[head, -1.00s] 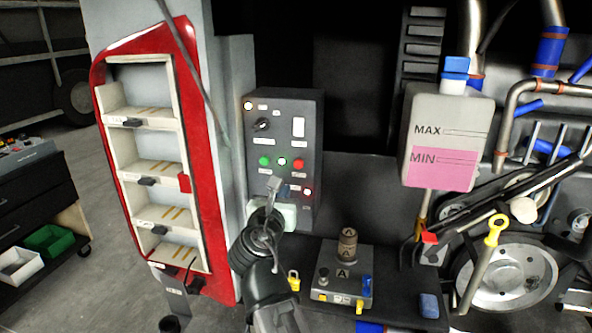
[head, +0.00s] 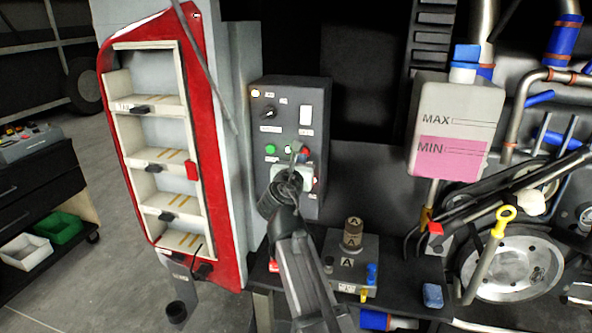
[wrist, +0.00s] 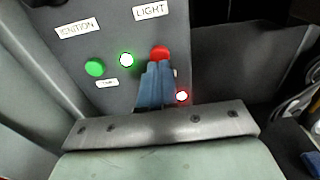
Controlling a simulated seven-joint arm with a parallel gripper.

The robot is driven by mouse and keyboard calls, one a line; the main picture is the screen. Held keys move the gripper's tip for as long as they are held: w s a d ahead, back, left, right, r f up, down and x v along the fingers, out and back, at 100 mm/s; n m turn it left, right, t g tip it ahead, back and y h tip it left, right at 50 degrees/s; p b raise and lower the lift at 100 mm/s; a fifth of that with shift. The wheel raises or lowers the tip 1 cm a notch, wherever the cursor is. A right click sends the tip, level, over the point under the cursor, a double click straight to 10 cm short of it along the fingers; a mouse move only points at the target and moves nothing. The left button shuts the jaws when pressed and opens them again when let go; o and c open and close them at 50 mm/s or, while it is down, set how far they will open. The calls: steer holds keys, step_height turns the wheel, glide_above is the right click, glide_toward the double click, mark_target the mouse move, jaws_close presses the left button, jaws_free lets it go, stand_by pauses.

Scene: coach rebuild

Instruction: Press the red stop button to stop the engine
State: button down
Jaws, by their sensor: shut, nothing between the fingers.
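The dark control panel (head: 285,100) stands upright in the middle of the head view. In the wrist view the red button (wrist: 159,51) is the rightmost of a row, beside a lit white button (wrist: 127,60) and a green button (wrist: 95,67). My gripper (wrist: 157,66) is shut and empty, its blue fingertips covering the lower part of the red button. I cannot tell whether they touch it. In the head view my gripper (head: 299,151) is in front of the panel and mostly hides the red button. A small red light (wrist: 182,96) glows at the lower right.
A red-framed shelf (head: 226,190) stands left of the panel. A tank (head: 456,105) with pink fluid and engine parts are at the right. A grey box (head: 347,275) sits below the panel on a dark ledge. Open floor lies at the far left.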

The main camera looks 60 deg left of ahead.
steer(key=shift+x, duration=1.4)
steer(key=shift+x, duration=1.05)
steer(key=shift+a+r, duration=0.1)
steer(key=shift+r, duration=0.05)
steer(key=v, duration=1.5)
steer(key=shift+w, duration=0.1)
